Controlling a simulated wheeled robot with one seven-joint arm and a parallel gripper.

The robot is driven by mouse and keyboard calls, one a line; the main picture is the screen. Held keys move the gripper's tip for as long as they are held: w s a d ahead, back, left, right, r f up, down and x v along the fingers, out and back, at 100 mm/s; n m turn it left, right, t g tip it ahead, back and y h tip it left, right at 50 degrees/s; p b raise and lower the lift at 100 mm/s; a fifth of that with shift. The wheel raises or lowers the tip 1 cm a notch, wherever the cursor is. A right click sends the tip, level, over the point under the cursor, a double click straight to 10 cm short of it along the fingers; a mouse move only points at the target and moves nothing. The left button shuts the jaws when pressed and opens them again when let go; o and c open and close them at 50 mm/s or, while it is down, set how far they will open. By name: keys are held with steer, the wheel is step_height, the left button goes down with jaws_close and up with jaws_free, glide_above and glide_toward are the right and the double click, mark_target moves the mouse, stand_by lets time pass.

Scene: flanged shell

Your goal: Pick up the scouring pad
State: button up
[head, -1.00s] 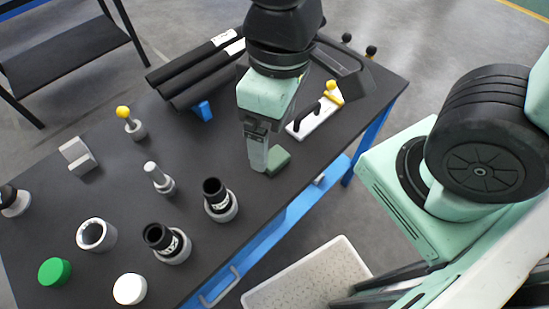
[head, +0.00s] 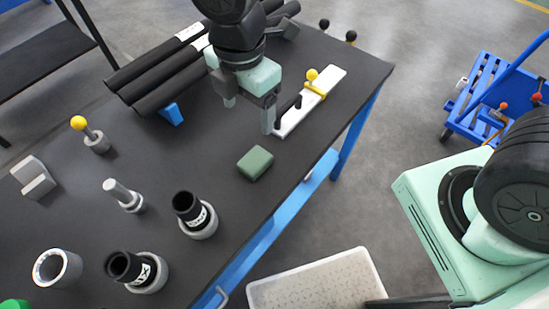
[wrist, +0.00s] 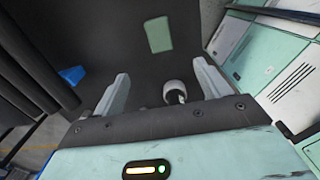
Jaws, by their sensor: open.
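The scouring pad (head: 255,163) is a dull green rectangular block lying flat on the dark table, near its front edge. It also shows in the wrist view (wrist: 158,34), beyond the fingers and near the top of the picture. My gripper (head: 249,116) is open and empty, with its fingers pointing down. In the head view it is above and behind the pad, apart from it. In the wrist view the two fingers (wrist: 160,78) are spread wide with nothing held between them.
Black tubes (head: 165,75) on a blue support lie to the left. Black-and-grey cylindrical fittings (head: 195,214) stand left of the pad. A pale bin (head: 315,285) is below the table edge. Table around the pad is clear.

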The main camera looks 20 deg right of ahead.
glide_above(255, 159)
step_height(255, 159, down, 12)
steer(key=shift+f, duration=0.25)
steer(key=shift+f+p, duration=0.65)
steer(key=shift+f, duration=1.95)
steer(key=c, duration=1.1)
steer(key=shift+r, duration=0.15)
step_height(255, 159, up, 10)
steer(key=shift+f+b, duration=0.1)
steer(key=shift+b, duration=0.3)
